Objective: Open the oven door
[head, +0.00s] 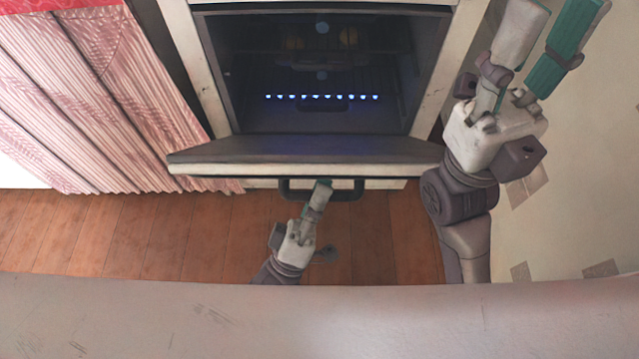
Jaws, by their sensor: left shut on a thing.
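The oven (198,70) stands in front of me with its dark cavity showing. Its door (300,152) is folded down towards me, hinged at the bottom, and looks well open. The dark bar handle (350,192) is on the door's outer side, below its front edge. My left gripper (320,187) is shut on the handle near its middle; its fingers partly hide the bar. My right gripper (562,15) is raised at the right of the oven, its two green-padded fingers apart and empty.
A row of blue lights (322,97) shows inside the oven around a rack. A pink-striped curtain (85,100) hangs at the left under a red cloth (60,5). A pale wall (590,170) is close to my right arm. Wooden floor (130,230) lies clear below the door.

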